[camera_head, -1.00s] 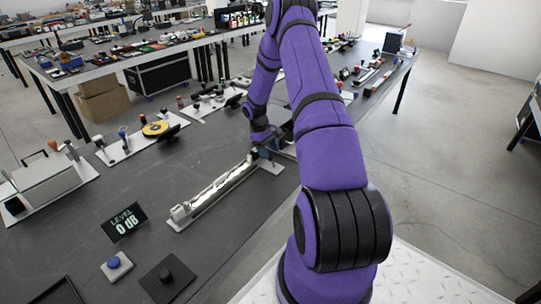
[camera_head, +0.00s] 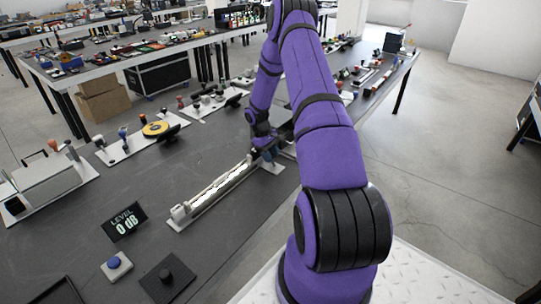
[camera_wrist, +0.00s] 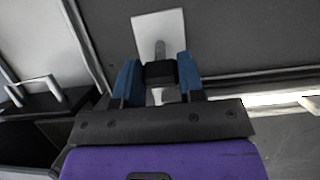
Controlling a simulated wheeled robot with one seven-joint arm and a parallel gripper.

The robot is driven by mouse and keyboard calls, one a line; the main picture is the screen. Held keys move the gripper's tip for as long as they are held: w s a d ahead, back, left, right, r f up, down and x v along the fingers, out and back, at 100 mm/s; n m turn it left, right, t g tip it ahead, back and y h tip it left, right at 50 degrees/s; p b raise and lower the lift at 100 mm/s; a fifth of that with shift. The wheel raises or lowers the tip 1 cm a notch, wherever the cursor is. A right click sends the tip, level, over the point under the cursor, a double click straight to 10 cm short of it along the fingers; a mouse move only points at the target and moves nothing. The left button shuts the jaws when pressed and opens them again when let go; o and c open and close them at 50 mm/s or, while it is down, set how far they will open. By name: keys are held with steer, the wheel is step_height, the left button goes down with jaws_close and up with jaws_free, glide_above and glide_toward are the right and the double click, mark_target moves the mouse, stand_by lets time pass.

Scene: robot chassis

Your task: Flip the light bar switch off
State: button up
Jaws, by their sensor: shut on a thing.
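The light bar (camera_head: 215,190) runs diagonally on the dark table in the head view, and its long strip glows white. Its lit edge also shows at the right of the wrist view (camera_wrist: 272,98). My gripper (camera_head: 268,156) is at the bar's far end, low over a white base plate (camera_head: 272,167). In the wrist view, the blue fingers of my gripper (camera_wrist: 159,76) are shut on the dark block of the light bar switch (camera_wrist: 160,71). A grey post (camera_wrist: 160,49) rises just beyond it on the white plate (camera_wrist: 150,24). The switch is hidden in the head view.
A yellow disc device (camera_head: 156,129) and a grey box with a handle (camera_head: 47,176) stand to the left. Bare tabletop lies between.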

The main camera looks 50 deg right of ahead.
steer(key=shift+r, duration=0.1)
steer(key=shift+s+d+r+t, duration=0.15)
steer(key=shift+s+t, duration=0.35)
steer(key=shift+t, duration=0.4)
steer(key=s+t, duration=0.1)
steer(key=t, duration=0.1)
steer(key=shift+s+t, duration=0.15)
steer(key=shift+t, duration=0.15)
steer(key=shift+s+f+t+y, duration=0.2)
steer(key=shift+s+t, duration=0.4)
steer(key=shift+t, duration=0.65)
steer(key=shift+s+f+t+y, duration=0.2)
steer(key=shift+s+t, duration=0.35)
steer(key=shift+t, duration=0.7)
steer(key=o, duration=0.9)
steer(key=shift+o, duration=0.2)
steer(key=shift+r, duration=0.1)
steer(key=v, duration=1)
steer(key=shift+s+r, duration=0.2)
steer(key=shift+s, duration=0.15)
